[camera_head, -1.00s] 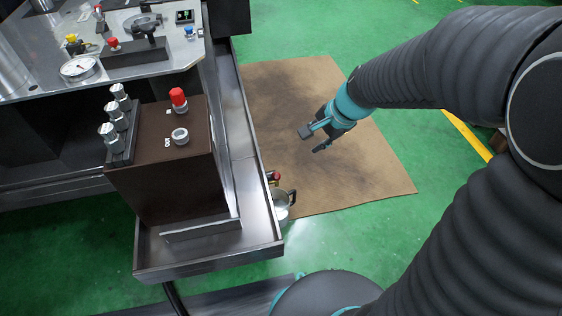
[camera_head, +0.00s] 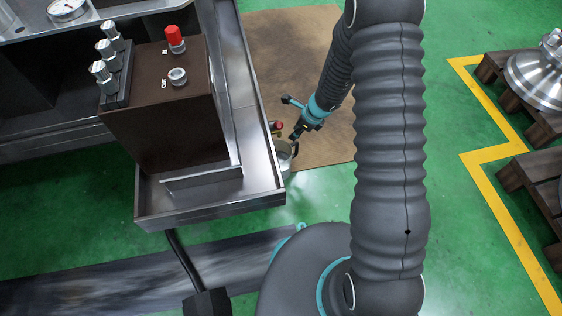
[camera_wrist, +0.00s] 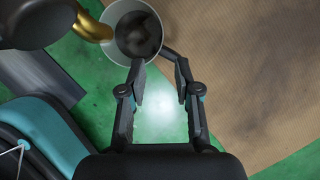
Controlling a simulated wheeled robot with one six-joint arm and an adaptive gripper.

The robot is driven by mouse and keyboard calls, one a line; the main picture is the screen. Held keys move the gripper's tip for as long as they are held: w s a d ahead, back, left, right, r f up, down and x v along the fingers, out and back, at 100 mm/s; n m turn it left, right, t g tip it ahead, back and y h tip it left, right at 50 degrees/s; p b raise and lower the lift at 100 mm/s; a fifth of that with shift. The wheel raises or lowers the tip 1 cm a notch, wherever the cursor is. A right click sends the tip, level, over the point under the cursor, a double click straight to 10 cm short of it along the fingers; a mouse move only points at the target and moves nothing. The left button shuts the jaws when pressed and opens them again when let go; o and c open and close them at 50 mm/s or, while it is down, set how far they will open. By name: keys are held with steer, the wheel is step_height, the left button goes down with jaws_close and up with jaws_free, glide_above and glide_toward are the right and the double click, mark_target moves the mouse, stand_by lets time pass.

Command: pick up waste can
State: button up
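The waste can is a small pale metal bucket (camera_head: 284,159) on the floor beside the tray's right edge, partly hidden in the head view by the tray and my gripper. In the wrist view the can (camera_wrist: 117,48) shows from above at the top, with a dark inside. My gripper (camera_head: 291,118) is close to the can. In the wrist view my gripper (camera_wrist: 156,72) is open and empty, its two fingertips spread near the can's lower rim. I cannot tell whether they touch it.
A brass spout (camera_wrist: 92,26) reaches beside the can's rim, next to a dark round part. The metal drip tray (camera_head: 262,180) borders the can on the left. A brown mat (camera_head: 330,148) lies on the green floor. Pallets (camera_head: 527,183) stand at the right.

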mark_target(283, 147)
steer(key=b+x, duration=0.3)
steer(key=x, duration=1)
steer(key=shift+s+a+f, duration=0.1)
steer(key=shift+f, duration=0.05)
jaws_close()
